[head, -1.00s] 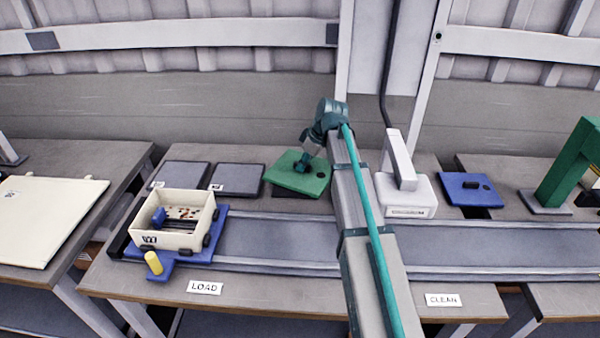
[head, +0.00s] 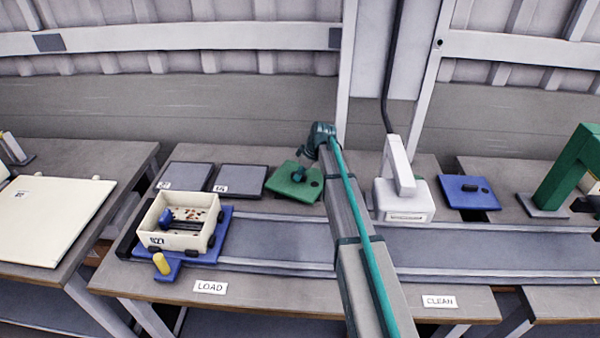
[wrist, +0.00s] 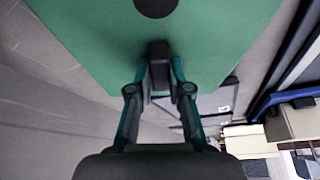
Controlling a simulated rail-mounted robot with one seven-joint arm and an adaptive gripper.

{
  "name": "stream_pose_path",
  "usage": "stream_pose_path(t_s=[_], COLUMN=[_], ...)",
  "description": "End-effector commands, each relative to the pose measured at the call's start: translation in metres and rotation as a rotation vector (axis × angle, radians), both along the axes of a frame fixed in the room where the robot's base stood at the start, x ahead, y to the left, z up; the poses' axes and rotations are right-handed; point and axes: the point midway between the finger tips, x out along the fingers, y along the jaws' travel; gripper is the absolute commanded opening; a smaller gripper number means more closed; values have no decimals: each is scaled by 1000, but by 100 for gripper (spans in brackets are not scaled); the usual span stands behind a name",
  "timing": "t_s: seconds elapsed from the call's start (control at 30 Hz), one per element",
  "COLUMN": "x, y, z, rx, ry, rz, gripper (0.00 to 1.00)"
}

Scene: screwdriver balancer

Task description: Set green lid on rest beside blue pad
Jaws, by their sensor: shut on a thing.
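The green lid (head: 285,186) is a flat plate with a dark round spot near one edge. In the head view it is at the back of the middle bench, just right of two dark grey pads. My gripper (head: 299,174) is over it. In the wrist view my gripper (wrist: 159,75) is shut on the black handle of the green lid (wrist: 100,50). The lid looks close to the bench top; whether it touches anything is unclear. The lid hides what lies beneath it. A blue plate with a black knob (head: 458,195) lies farther right.
The dark grey pads (head: 185,176) and (head: 240,180) lie left of the lid. A cream crate (head: 185,240) stands on a blue carrier (head: 222,222) on the rail (head: 275,240). A white device (head: 405,200) stands right of my arm. A green arch (head: 560,175) stands far right.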

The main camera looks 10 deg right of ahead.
Motion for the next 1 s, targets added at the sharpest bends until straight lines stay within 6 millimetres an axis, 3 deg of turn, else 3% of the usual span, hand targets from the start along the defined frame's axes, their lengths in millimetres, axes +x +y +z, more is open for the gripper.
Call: stream_pose_path(t_s=[0.43,0.47,0.6,1.0], x=[0,0,0,-1], y=[0,0,0,-1], z=[-8,-7,-7,-2], rx=[0,0,0,0], ry=[-1,-1,-1,-1], rz=[0,0,0,-1], gripper=[0,23,43,43])
